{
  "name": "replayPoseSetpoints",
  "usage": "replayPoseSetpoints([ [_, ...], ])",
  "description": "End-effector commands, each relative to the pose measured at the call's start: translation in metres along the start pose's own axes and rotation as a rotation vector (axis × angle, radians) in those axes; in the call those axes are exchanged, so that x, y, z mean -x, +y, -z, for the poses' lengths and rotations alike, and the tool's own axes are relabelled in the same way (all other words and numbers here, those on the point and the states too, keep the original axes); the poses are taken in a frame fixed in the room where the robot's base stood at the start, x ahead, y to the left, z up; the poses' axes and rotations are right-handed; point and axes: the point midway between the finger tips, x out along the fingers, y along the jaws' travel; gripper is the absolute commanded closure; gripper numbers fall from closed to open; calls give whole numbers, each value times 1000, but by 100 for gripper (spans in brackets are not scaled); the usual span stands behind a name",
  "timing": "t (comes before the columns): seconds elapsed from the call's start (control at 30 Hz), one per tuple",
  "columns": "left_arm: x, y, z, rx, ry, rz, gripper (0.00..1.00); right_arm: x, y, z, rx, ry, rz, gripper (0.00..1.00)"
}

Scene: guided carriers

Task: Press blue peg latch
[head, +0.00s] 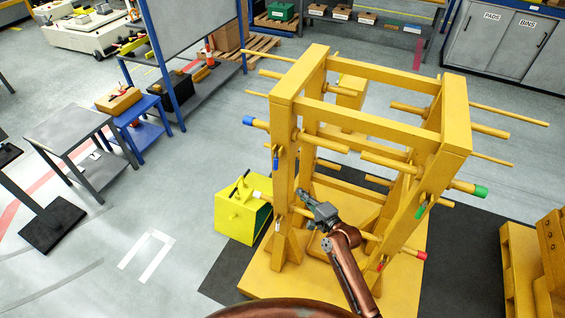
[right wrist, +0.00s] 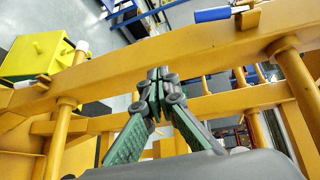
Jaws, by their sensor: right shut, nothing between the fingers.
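A yellow peg rack (head: 455,125) stands on a dark mat. On its left post, the blue-tipped peg (head: 249,120) sticks out to the left. The small blue latch (head: 276,160) hangs just below that peg. In the right wrist view the blue latch (right wrist: 212,14) shows at the top edge, beyond the yellow post. My right gripper (head: 306,194) is inside the frame, right of the left post and below the blue latch, apart from it. Its fingertips meet in the right wrist view (right wrist: 158,74), empty. My left gripper is out of view.
A white-tipped peg (head: 260,195) and white latch (head: 277,226) sit lower on the same post. Green (head: 420,212) and red (head: 380,266) latches are on the right post. A bright yellow box (head: 240,218) stands left of the rack. Yellow rods and beams surround my right gripper closely.

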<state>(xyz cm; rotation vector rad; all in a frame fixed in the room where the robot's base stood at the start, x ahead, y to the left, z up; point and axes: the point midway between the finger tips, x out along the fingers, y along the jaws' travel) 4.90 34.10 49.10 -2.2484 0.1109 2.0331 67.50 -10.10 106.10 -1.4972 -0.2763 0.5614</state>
Motion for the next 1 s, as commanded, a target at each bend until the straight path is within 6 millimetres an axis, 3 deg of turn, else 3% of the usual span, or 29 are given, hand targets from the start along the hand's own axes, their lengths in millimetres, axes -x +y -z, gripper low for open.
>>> replayPoseSetpoints([
  [0.03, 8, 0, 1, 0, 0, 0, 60, 0, -26, -6, -19, -15, 25, 100],
  [0.1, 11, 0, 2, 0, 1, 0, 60, 0, -46, -13, -44, -32, 50, 100],
  [0.2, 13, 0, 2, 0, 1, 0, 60, 0, -62, -18, -65, -45, 68, 100],
  [0.67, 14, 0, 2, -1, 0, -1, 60, -5, -65, -20, -71, -49, 73, 100],
  [1.0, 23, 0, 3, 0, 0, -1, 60, -59, -71, -23, -70, -51, 73, 100],
])
